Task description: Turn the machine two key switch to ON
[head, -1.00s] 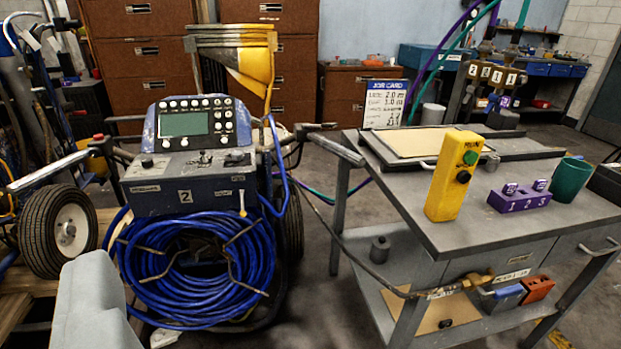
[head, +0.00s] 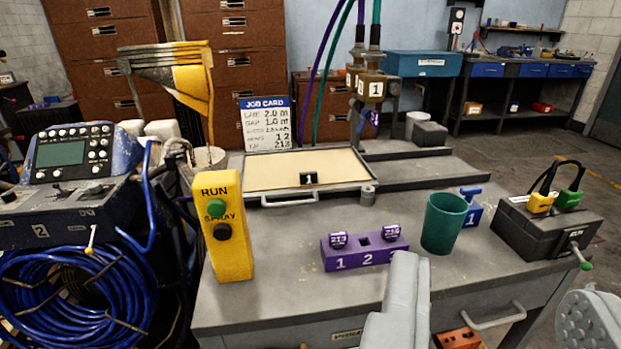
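Machine two (head: 75,205) is the dark grey-blue unit at the left, marked 2, with a control console (head: 75,152) and a coiled blue hose below. A small pale-yellow lever or key (head: 91,240) sticks out of its front face; I cannot tell whether it is the key switch or how it is set. No ON marking is readable. My gripper (head: 500,280) is at the lower right, its two grey fingers wide apart with nothing between them. It is in front of the table, well to the right of the machine.
The grey table (head: 290,295) bears a yellow RUN/SPRAY box (head: 230,255), a purple numbered block (head: 365,258), a green cup (head: 443,222) and a dark box (head: 545,230) with yellow and green plugs. A job card (head: 265,130) stands behind a tray (head: 285,168).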

